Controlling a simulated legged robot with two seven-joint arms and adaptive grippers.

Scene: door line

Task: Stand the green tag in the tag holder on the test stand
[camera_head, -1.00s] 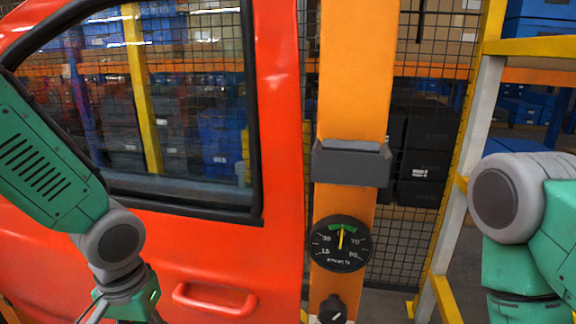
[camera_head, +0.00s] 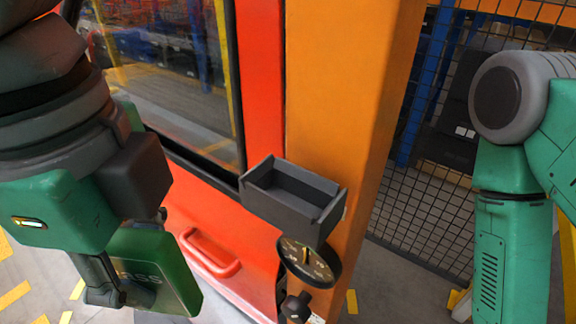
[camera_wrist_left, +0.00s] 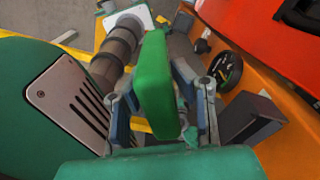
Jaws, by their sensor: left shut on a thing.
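The green tag (camera_head: 160,272) is a flat plate with partly readable lettering ending in "SS". My left gripper (camera_head: 112,285) is shut on it and holds it in the air, left of and below the tag holder in the head view. In the left wrist view the tag (camera_wrist_left: 153,85) stands between the fingers, seen nearly edge-on. The tag holder (camera_head: 288,200) is a dark grey open-topped box on the orange test stand (camera_head: 335,90), and its inside looks empty. It also shows right of the fingers in the left wrist view (camera_wrist_left: 250,118). My right gripper is out of view.
A round gauge (camera_head: 310,262) and a dark knob (camera_head: 296,306) sit on the stand below the holder. The red door (camera_head: 262,80), with a pull handle (camera_head: 208,255), is close behind the tag. A mesh fence (camera_head: 425,215) stands to the right.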

